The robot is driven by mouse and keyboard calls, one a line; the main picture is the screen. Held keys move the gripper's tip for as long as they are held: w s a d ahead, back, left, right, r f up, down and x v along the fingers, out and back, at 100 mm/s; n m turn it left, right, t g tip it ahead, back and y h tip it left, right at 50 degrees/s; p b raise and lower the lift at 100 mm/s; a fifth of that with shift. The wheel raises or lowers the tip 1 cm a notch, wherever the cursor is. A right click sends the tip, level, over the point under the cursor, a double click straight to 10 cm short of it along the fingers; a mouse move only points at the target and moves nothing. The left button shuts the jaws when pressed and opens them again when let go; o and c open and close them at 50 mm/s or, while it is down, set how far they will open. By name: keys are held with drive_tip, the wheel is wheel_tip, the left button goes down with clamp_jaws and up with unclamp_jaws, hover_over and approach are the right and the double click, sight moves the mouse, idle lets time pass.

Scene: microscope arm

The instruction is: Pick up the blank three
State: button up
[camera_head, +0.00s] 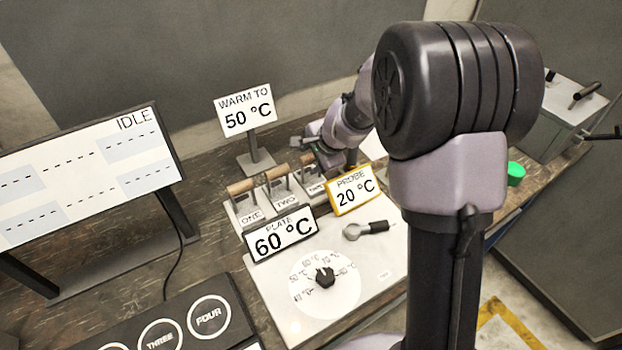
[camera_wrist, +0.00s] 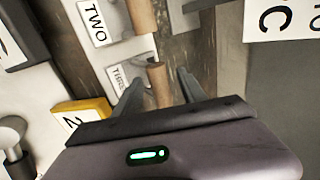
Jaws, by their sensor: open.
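The blank three (camera_head: 315,188) stands at the right end of a row of blanks, partly hidden by my arm in the head view. In the wrist view its cork-coloured handle (camera_wrist: 157,84) and its label (camera_wrist: 117,78) show. My gripper (camera_wrist: 159,80) is open, with one finger on each side of that handle as seen from the wrist. I cannot tell how far down the fingers reach. In the head view my gripper (camera_head: 318,157) is over the blank's end of the row, its fingers mostly hidden.
Blank two (camera_head: 285,198) and blank one (camera_head: 247,212) stand left of it. The yellow-framed probe sign (camera_head: 352,190), plate sign (camera_head: 281,236) and dial (camera_head: 324,279) are in front. The "WARM TO 50 °C" sign (camera_head: 245,110) stands behind. A monitor (camera_head: 85,175) reads IDLE.

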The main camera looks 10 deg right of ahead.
clamp_jaws()
drive_tip(key=shift+w, duration=0.1)
idle(1.3)
